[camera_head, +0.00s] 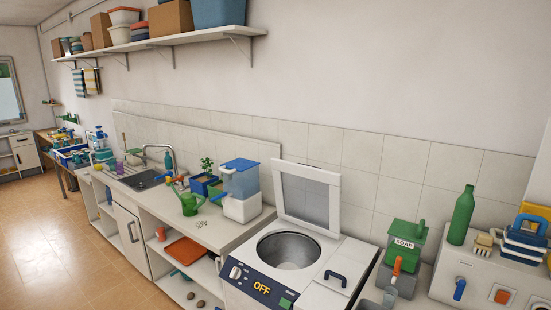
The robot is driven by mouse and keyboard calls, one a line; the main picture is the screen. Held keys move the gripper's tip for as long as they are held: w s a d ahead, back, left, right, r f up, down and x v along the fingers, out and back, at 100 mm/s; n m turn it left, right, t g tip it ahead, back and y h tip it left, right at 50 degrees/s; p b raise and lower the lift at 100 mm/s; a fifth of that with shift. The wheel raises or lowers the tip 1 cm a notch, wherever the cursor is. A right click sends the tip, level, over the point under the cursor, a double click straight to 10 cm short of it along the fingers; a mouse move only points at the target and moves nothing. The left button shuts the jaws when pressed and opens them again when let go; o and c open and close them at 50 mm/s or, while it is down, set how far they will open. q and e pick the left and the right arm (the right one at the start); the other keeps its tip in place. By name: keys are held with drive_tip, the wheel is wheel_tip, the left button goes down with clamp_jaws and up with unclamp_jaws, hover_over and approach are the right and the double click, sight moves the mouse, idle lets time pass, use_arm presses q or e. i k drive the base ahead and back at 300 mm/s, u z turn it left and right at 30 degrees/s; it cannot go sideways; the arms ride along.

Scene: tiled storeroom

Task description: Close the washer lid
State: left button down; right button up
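The washer (261,277) stands at the lower middle of the head view, with a white top and a dark front panel that reads OFF. Its lid (309,199), a white frame around a grey translucent pane, stands raised and nearly upright at the back, close to the tiled wall. The round drum opening (289,250) is uncovered and its metal inside looks empty. A dark handle (335,278) sits on the washer's top, right of the opening. Neither of my grippers is in view.
Left of the washer, a counter holds a blue-and-white container (240,191), a green watering can (190,203) and a sink (146,179). To the right are a green soap dispenser (405,246) and a green bottle (461,215). The tiled floor (60,260) at left is mostly clear.

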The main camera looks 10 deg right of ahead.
sight(332, 178)
drive_tip(key=z, duration=0.05)
drive_tip(key=i, duration=0.75)
drive_tip(key=z, duration=0.95)
drive_tip(key=i, duration=0.6)
drive_tip(key=z, duration=0.7)
